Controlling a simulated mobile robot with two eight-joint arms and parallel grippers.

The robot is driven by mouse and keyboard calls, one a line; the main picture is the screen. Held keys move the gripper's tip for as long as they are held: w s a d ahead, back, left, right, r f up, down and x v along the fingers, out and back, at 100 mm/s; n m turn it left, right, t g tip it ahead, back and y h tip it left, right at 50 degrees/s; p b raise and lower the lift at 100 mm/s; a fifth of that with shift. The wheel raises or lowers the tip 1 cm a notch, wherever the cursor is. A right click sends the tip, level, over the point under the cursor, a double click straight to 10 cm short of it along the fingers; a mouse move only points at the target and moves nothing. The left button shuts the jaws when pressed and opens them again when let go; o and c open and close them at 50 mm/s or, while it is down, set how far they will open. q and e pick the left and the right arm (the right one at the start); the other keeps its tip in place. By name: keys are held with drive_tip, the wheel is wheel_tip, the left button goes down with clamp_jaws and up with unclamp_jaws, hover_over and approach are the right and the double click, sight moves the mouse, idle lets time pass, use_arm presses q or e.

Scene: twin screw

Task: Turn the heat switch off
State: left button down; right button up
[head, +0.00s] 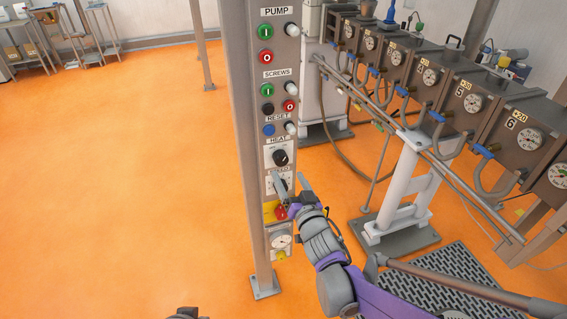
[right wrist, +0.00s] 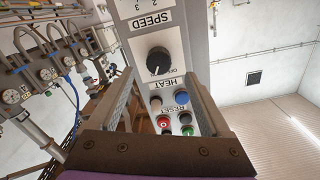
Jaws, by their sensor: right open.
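The heat switch is a round black knob (head: 280,157) on a white plate under the HEAT label on the grey control post. In the right wrist view the knob (right wrist: 158,60) appears upside down, with a white mark pointing towards the HEAT label. "OFF" lettering sits beside it; the exact setting is hard to read. My right gripper (head: 288,182) is open and empty, just below the knob and in front of the SPEED plate. In the wrist view its fingers (right wrist: 160,78) frame the knob without visible contact.
A red emergency button on yellow (head: 281,212) sits close below my right gripper, with a gauge (head: 281,240) under it. Push buttons (head: 290,105) line the post above the knob. Gauged machine barrels (head: 470,100) and hoses stand right. Orange floor is clear left.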

sight(282, 163)
drive_tip(key=p+x, duration=0.1)
drive_tip(key=x, duration=0.6)
drive_tip(key=shift+f, duration=0.1)
drive_tip(key=shift+d, duration=0.1)
clamp_jaws()
